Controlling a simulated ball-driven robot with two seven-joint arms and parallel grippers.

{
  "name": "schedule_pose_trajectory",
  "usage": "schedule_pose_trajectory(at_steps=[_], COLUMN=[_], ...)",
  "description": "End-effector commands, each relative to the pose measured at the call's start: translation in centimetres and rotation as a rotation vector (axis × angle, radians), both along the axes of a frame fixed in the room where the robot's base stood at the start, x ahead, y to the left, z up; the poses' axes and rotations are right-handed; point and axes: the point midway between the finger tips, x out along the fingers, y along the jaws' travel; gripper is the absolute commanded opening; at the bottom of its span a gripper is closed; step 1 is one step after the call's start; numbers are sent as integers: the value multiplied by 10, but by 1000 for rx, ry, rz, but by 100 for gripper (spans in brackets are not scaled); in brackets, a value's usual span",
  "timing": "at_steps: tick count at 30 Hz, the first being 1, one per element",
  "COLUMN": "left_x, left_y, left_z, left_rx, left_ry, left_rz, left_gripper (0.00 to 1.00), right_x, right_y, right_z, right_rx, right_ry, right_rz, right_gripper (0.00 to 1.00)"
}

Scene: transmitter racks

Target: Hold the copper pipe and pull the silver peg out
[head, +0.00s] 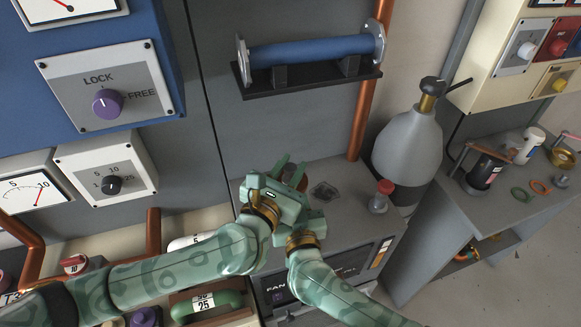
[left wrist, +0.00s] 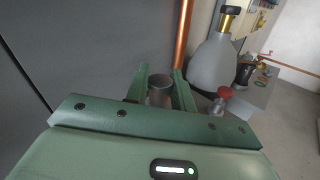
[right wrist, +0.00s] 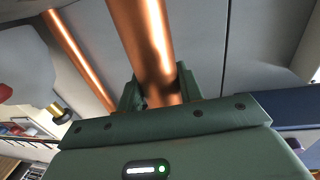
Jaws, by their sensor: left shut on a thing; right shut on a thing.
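My left gripper (head: 291,163) is over the grey cabinet top in the head view. In the left wrist view its fingers (left wrist: 160,72) are shut on the silver peg (left wrist: 160,92), a short grey cylinder with a round end. My right gripper (right wrist: 157,78) is shut on a thick, shiny copper pipe (right wrist: 143,35) in the right wrist view. In the head view the right gripper is close below the left one and mostly hidden by it. Only a small reddish-brown bit of the held pipe (head: 298,181) shows there. Whether the peg is still inside the pipe is hidden.
A tall fixed copper pipe (head: 367,100) rises behind the grippers. A grey bottle (head: 408,145) and a red-capped jar (head: 380,197) stand to the right. A blue cylinder (head: 310,50) lies on a black wall bracket above. Control panels fill the left.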

Motion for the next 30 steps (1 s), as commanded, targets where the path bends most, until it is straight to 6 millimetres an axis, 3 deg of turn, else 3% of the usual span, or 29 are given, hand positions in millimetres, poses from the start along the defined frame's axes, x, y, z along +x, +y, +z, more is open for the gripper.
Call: schedule_pose_trajectory(at_steps=[14,30], left_x=[0,0], left_y=[0,0], left_z=[2,21], left_rx=[0,-1], left_ry=[-1,0], left_rz=[0,0], left_gripper=[0,0], right_x=[0,0], right_y=[0,-1], right_z=[-1,-1], right_rx=[-1,-1], right_ry=[1,1], right_rz=[-1,-1], right_gripper=[0,0])
